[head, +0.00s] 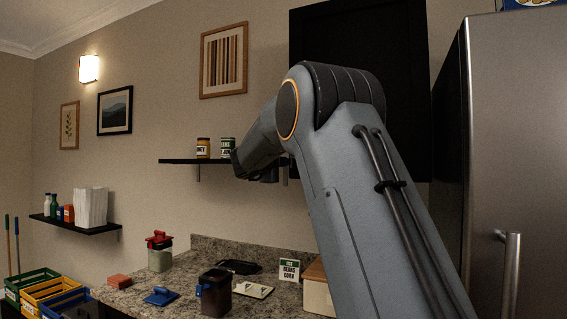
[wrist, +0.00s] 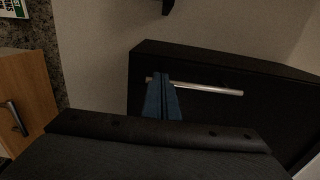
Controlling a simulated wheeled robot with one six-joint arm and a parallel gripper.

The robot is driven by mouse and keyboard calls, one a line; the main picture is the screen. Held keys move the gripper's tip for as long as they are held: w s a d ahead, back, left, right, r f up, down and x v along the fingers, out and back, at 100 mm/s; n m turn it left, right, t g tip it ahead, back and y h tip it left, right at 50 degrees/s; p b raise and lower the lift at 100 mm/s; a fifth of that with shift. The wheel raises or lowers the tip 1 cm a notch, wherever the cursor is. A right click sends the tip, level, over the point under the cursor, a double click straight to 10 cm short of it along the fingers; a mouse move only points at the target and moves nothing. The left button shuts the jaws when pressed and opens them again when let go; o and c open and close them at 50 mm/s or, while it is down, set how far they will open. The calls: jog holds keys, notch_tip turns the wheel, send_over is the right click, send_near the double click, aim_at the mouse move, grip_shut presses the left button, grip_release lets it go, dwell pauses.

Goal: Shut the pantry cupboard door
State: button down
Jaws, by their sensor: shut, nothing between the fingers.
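The black cupboard (head: 350,45), which I take to be the pantry cupboard, is on the wall behind my arm in the head view. In the wrist view its dark front (wrist: 225,115) carries a silver bar handle (wrist: 215,89). My gripper (wrist: 160,76) shows two blue fingers pressed together, with nothing between them. The fingertips overlap the left end of the handle in the picture; I cannot tell whether they touch it. In the head view my arm hides part of the cupboard. How far its door stands open is unclear.
A steel fridge (head: 515,150) stands close on the right.

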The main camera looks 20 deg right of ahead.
jog(key=w+a+b+v, duration=0.1)
jog(key=b+v, duration=0.3)
jog(key=v, duration=0.9)
jog(key=shift+w+a, duration=0.25)
jog(key=shift+a, duration=0.4)
